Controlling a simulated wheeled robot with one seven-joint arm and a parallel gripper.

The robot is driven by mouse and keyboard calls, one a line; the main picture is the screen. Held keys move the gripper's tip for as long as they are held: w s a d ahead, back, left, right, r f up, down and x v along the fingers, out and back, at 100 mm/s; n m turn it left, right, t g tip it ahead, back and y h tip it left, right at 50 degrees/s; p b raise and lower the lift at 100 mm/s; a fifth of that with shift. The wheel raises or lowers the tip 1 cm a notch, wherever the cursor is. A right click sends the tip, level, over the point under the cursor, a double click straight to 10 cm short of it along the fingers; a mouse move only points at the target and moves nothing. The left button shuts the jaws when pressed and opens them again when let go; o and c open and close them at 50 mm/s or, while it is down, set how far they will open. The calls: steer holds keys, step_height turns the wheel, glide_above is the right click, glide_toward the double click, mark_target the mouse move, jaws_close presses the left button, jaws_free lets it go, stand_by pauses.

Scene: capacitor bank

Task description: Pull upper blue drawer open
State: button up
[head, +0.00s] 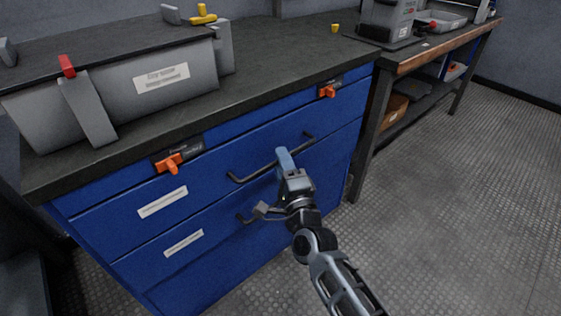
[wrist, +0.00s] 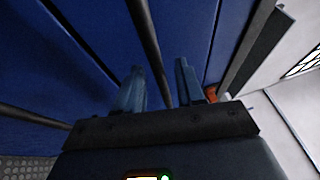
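The upper blue drawer (head: 215,184) is in the front of a blue cabinet, with a white label at its left. Its front looks flush with the cabinet, so it appears shut. Its dark bar handle (head: 250,174) runs across the drawer's middle. My gripper (head: 285,158) is at the right half of this handle, its fingers in front of part of the bar. In the wrist view my gripper (wrist: 160,82) has its two blue fingers apart, and the handle bar (wrist: 148,40) passes between them in the picture. Whether either finger touches it I cannot tell.
A lower drawer has its own handle (head: 243,218), partly hidden behind my gripper. Orange latches (head: 168,162) (head: 328,91) sit above the upper drawer.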

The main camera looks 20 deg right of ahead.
steer(key=shift+w+r, duration=0.1)
steer(key=shift+w, duration=0.5)
jaws_close()
